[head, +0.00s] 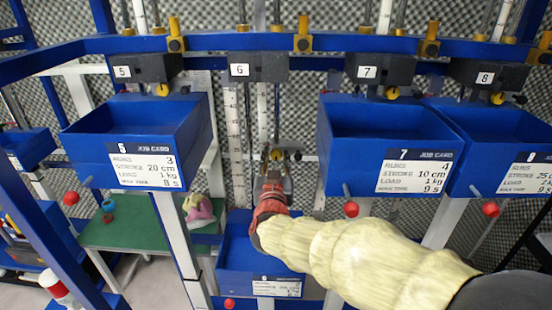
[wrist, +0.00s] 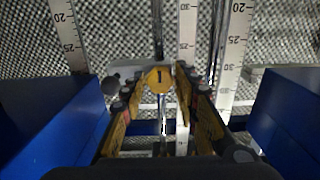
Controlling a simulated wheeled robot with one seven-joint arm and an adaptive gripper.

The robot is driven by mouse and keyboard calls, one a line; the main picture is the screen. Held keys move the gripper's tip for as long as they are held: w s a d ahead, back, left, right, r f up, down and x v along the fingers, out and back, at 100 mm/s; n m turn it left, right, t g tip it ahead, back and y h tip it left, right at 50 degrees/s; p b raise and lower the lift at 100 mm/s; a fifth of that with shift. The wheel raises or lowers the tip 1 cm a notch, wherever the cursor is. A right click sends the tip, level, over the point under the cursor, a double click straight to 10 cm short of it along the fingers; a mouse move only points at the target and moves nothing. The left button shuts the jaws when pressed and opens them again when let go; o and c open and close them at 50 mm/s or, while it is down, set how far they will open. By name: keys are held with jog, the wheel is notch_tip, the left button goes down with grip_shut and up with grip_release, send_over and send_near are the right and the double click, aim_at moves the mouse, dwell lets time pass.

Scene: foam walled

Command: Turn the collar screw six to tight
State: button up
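The yellow collar screw (wrist: 158,78), a round knob with a short dark mark on its face, shows in the wrist view. It also shows small in the head view (head: 277,154), on the column under the block labelled 6 (head: 258,68). My gripper (wrist: 160,88) reaches up to it, with one yellow-and-black finger on each side of the knob. The fingers look spread, with narrow gaps beside the knob; contact is not clear. In the head view my gripper (head: 274,170) partly covers the collar. The dark mark stands about upright.
Blue tray 6 (head: 232,250) hangs low beneath my gripper. Blue trays on the left (head: 85,140) and right (head: 335,130) flank the column at a higher level. Ruler strips (wrist: 233,50) and thin rods run beside the screw. A green table (head: 130,235) stands at lower left.

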jog(key=c, duration=0.6)
grip_shut()
